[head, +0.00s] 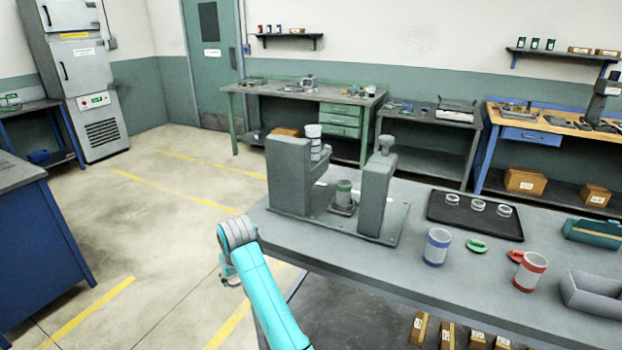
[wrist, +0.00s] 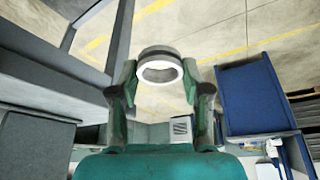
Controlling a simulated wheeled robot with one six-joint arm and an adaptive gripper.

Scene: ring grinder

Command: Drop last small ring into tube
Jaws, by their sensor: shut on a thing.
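In the wrist view my gripper (wrist: 160,82) is shut on a small pale ring (wrist: 160,70) with a darker outer band. The ring sits between the two fingertips, its opening facing the camera, with floor behind it. In the head view my teal arm is at the lower middle; I cannot make out the gripper or held ring there. A blue-banded tube (head: 437,247) and a red-banded tube (head: 528,272) stand on the bench. The inside of the tubes is not clear.
A black tray (head: 450,215) holds three pale rings. A green lid (head: 476,245) and a red lid (head: 516,256) lie near the tubes. A grey open bin (head: 592,292) and a green box (head: 592,232) are at right. A white stacked part (head: 314,132) is by the left post.

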